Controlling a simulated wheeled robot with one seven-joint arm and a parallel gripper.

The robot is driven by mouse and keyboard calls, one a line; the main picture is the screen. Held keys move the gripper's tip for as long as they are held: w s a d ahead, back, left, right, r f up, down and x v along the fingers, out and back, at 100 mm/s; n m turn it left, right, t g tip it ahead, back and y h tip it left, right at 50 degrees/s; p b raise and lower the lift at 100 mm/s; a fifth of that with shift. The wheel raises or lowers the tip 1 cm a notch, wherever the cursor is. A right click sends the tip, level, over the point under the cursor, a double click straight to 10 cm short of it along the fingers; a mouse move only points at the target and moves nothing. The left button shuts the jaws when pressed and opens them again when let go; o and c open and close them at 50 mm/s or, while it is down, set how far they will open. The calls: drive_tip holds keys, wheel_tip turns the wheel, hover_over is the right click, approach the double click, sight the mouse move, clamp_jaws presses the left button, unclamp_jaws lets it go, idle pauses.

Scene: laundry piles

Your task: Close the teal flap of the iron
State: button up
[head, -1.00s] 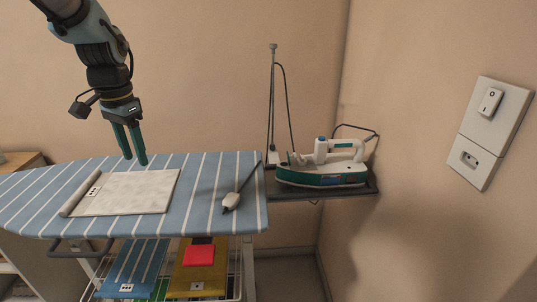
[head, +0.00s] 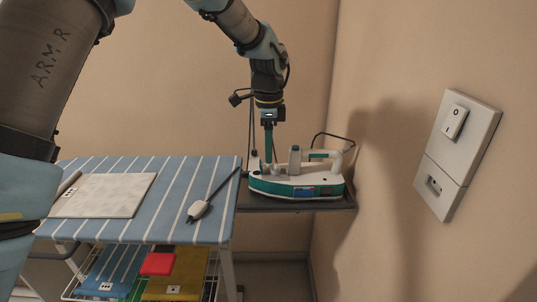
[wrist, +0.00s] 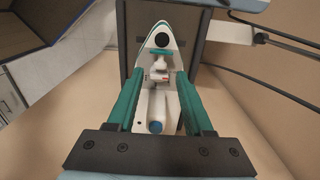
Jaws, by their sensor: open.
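The white and teal iron (head: 325,183) stands on the dark rest at the right end of the ironing board, its nose to the left. In the wrist view, the iron (wrist: 148,103) lies between my fingers with its nose at the top. A small teal piece (wrist: 160,52), which looks like the flap, lies across the iron near a dark round spot; its angle is unclear. My gripper (head: 268,162) is open and points down over the iron's front part. In the wrist view, my gripper (wrist: 159,76) has nothing clamped between its fingers. Contact with the iron cannot be told.
The striped board (head: 180,205) holds a pale folded cloth (head: 103,196) and a grey-white tool with a cord (head: 198,210). The dark iron rest (head: 300,205) meets the wall corner. A wall switch plate (head: 470,122) is at right. Folded laundry (head: 175,287) lies below.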

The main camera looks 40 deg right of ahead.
drive_tip(key=shift+f, duration=1.5)
clamp_jaws()
